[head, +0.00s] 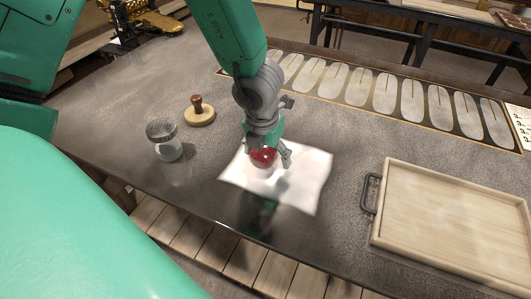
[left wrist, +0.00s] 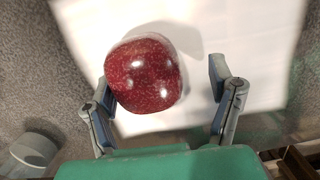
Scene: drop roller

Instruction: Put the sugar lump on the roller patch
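I cannot make out a sugar lump in either view, and nothing is plainly marked as a roller patch. A dark red, speckled, apple-like round thing (head: 263,158) is on or just above a white sheet (head: 311,178) on the counter. My left gripper (head: 270,151) is over the sheet, pointing down, with its fingers spread. In the left wrist view the red thing (left wrist: 144,75) is close to the left finger, perhaps touching it. A clear gap separates it from the right finger. My right gripper is in neither view.
A glass jar with a grey lid (head: 164,140) and a wooden-handled stamp (head: 199,111) stand left of the sheet. A wooden tray (head: 455,220) with a dark handle is at the right. A panel of pale ovals (head: 385,92) lies behind. The dark counter's front edge is near.

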